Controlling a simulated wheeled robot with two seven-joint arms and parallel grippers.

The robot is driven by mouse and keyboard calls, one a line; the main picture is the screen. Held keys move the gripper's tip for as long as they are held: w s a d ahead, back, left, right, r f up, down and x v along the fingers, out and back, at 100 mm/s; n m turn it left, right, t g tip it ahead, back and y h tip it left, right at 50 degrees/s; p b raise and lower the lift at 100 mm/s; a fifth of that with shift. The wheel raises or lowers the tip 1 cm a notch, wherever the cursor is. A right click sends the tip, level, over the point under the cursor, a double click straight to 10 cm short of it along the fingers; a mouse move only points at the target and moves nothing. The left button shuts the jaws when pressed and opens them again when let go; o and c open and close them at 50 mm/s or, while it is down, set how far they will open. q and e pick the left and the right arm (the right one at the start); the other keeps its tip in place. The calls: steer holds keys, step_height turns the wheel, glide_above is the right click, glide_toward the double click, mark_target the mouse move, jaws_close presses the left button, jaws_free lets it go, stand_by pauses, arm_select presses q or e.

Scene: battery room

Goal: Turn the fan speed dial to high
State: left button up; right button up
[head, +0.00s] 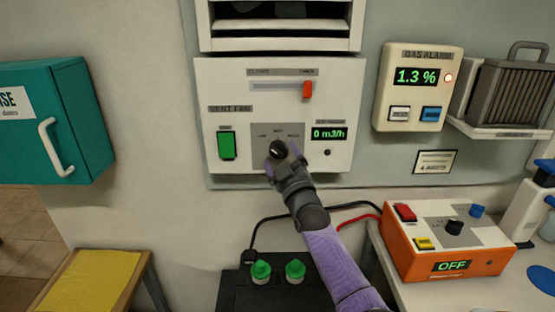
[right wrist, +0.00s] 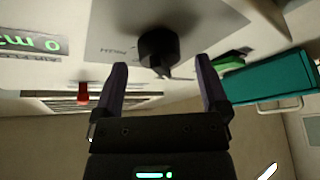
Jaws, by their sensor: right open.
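The fan speed dial (head: 277,149) is a black knob on a grey plate of the white vent fan panel (head: 220,85). Small position labels stand around it, too small to read surely. In the right wrist view the dial (right wrist: 158,48) has a narrow pointer ridge and lies between and just beyond the fingertips. My right gripper (head: 284,158) is open in front of the dial, with a finger to each side in the wrist view (right wrist: 162,66) and gaps between. It partly covers the plate in the head view. My left gripper is out of view.
A green switch (head: 227,145), a display (head: 329,133) reading 0 m3/h and a red slider (head: 308,90) share the panel. The gas alarm (head: 418,85) hangs right. An orange box (head: 447,243) reading OFF stands below right. A teal cabinet (head: 85,120) is left.

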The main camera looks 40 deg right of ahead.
steer(key=shift+w+d+r, duration=0.15)
steer(key=shift+w+d, duration=0.1)
steer(key=shift+w, duration=0.25)
steer(key=c, duration=0.4)
jaws_close()
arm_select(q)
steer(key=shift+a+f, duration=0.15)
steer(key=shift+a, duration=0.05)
